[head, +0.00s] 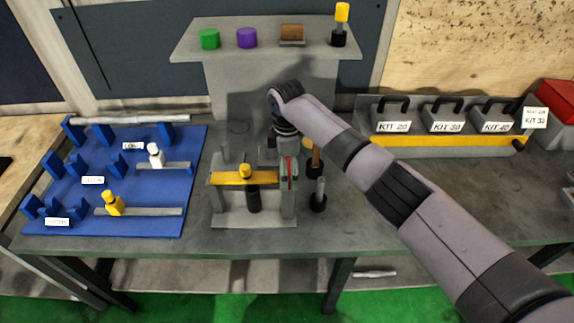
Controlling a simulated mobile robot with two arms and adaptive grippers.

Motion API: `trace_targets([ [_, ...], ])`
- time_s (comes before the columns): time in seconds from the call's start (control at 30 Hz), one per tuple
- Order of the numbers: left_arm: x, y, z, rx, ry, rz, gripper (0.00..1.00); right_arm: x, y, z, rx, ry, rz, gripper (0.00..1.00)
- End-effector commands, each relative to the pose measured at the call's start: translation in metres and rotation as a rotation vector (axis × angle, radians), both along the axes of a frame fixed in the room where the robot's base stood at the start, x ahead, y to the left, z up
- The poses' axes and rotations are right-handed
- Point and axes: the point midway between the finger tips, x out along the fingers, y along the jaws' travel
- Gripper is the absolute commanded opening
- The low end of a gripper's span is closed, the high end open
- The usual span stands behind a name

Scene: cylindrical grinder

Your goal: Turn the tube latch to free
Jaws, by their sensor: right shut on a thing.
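A grey fixture (226,214) with a yellow bar (226,178) across it stands in the middle of the bench. A small part with red and white marks (289,172), which looks like the tube latch, sits at the right end of the bar. My right gripper (283,146) reaches down from my arm just behind that end and is shut. My wrist and its small size hide most of the fingers, so the exact grip on the latch is hard to see. The latch's turn angle cannot be told. My left gripper is out of view.
A blue board (75,213) with holders and white and yellow pieces lies left. Black-based tools (318,199) stand close right of the fixture. A raised grey shelf (270,52) behind holds coloured pieces. Labelled kit boxes (390,118) line the back right. The right bench surface is fairly clear.

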Motion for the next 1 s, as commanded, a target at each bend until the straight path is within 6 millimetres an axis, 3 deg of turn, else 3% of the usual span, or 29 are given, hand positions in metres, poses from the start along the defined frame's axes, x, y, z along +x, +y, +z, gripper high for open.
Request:
trace_targets([
  [0.5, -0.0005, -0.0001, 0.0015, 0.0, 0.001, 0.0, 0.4, 0.0007, -0.0013, 0.0003, -0.002, -0.002, -0.02, 0.37],
  [0.53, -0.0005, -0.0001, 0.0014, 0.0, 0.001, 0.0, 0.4, 0.0007, -0.0013, 0.0004, -0.003, -0.002, -0.02, 0.88],
  [0.7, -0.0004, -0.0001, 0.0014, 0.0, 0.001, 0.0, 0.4, 0.0006, -0.0011, 0.0003, -0.002, -0.002, -0.02, 1.0],
  [1.0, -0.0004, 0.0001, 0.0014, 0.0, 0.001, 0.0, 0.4, 0.0004, -0.0008, 0.0003, -0.001, -0.001, -0.019, 1.0],
])
